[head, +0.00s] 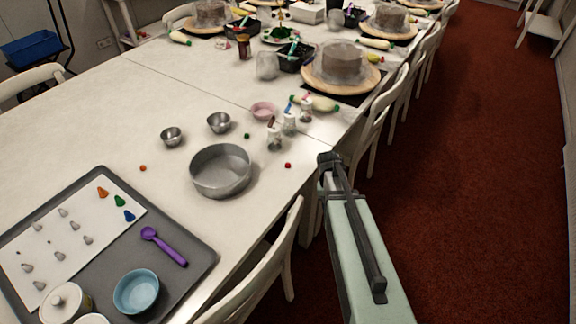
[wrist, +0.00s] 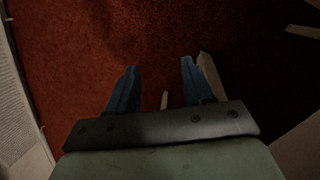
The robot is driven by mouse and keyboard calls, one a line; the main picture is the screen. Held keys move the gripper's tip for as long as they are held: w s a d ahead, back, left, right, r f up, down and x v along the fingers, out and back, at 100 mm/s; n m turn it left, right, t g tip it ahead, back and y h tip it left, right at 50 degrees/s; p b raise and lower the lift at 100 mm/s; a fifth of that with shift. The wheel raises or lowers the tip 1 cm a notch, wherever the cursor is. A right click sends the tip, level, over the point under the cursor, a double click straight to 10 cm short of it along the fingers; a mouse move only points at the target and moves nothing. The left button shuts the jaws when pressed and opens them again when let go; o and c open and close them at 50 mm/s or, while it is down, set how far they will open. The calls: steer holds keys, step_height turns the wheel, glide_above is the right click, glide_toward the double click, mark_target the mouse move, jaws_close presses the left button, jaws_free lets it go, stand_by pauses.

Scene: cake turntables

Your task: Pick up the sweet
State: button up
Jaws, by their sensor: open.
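Three small round sweets lie on the white table: a red sweet (head: 288,165) near the edge, a green sweet (head: 247,135) behind the round metal pan, and an orange sweet (head: 142,168) left of the pan. The pictures do not tell which is the task's sweet. My gripper (wrist: 153,76) is open and empty in the wrist view, its two blue fingers apart over red carpet. No sweet shows in the wrist view. In the head view my arm reaches up beside the table's right edge, and the fingers cannot be made out.
The metal pan (head: 221,172), small bottles (head: 274,135) and a pink bowl (head: 263,110) stand near the sweets. A grey tray (head: 188,230) lies front left. White chairs (head: 262,262) line the table's right edge. Bare tabletop surrounds the red sweet.

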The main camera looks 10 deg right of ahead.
steer(key=w+a+r+m+t, duration=0.1)
steer(key=w+a+r+m, duration=0.3)
steer(key=r, duration=0.8)
steer(key=w+r+m+t, duration=0.25)
steer(key=w+r, duration=0.25)
steer(key=r, duration=0.7)
steer(key=a+r+m, duration=0.2)
steer(key=a+r, duration=0.1)
steer(key=r, duration=0.1)
steer(key=m+y, duration=0.2)
steer(key=m, duration=0.2)
glide_above(288, 163)
steer(key=shift+g, duration=0.45)
steer(key=f, duration=0.8)
steer(key=shift+s+d, duration=0.1)
steer(key=shift+s, duration=0.3)
steer(key=shift+w+f, duration=0.2)
steer(key=shift+f, duration=1.15)
steer(key=shift+w+f, duration=0.15)
steer(key=shift+f, duration=1.15)
steer(key=shift+c, duration=0.5)
jaws_close()
